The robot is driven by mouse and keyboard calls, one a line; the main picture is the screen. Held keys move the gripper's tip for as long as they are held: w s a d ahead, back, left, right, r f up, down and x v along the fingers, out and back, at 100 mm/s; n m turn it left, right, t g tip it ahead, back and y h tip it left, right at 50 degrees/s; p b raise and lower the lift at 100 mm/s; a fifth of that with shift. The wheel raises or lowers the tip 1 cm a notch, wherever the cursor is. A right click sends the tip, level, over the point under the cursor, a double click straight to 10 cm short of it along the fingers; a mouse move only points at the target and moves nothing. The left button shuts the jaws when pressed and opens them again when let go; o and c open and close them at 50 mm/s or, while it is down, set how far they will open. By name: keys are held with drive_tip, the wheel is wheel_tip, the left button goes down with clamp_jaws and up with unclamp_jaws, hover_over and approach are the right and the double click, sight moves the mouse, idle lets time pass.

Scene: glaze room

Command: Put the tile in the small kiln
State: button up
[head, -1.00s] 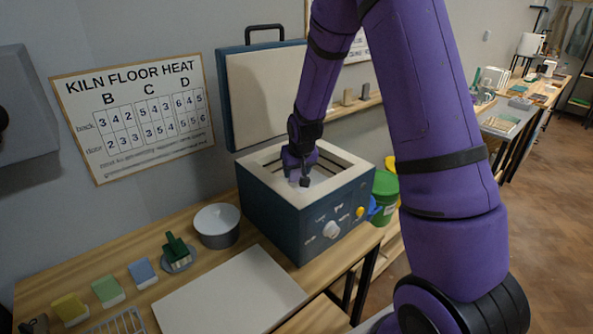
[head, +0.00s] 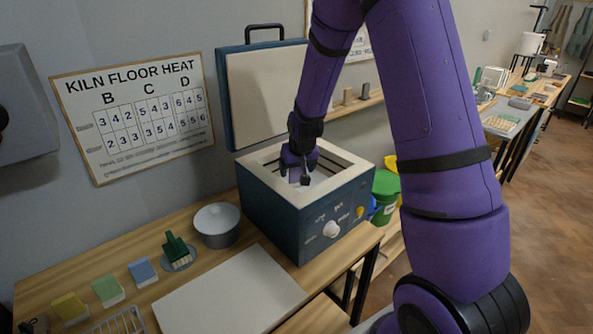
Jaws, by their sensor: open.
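The small kiln (head: 268,212) is a dark blue box with a pale rim, standing on the wooden bench with its lid (head: 268,95) raised against the wall. My gripper (head: 301,180) points down inside the kiln's open top, its fingers open. Part of the kiln's pale inside shows around the fingers. The near wall, the hand and the arm hide much of the kiln floor. I cannot make out the tile for certain in this view.
A white board (head: 232,296) lies in front of the kiln. A grey pot (head: 217,228), a green brush (head: 176,247) and several coloured blocks are to its left. A green bucket (head: 386,188) is right of the kiln. A heat chart (head: 135,117) hangs behind.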

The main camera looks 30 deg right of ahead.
drive_tip(key=s+a+r+n, duration=0.1)
drive_tip(key=s+a+r, duration=0.2)
drive_tip(key=s+r, duration=0.75)
drive_tip(key=s+a+r, duration=0.2)
drive_tip(key=s+r, duration=0.5)
drive_tip(key=r, duration=0.6)
drive_tip(key=s+a+r, duration=0.1)
drive_tip(key=s+r, duration=0.1)
drive_tip(key=s, duration=0.6)
drive_tip(key=s+a+r+n+y, duration=0.1)
drive_tip(key=s+r, duration=0.1)
drive_tip(key=s, duration=0.6)
drive_tip(key=shift+s+a+t, duration=0.2)
drive_tip(key=shift+a+t, duration=0.05)
drive_tip(key=shift+t, duration=0.15)
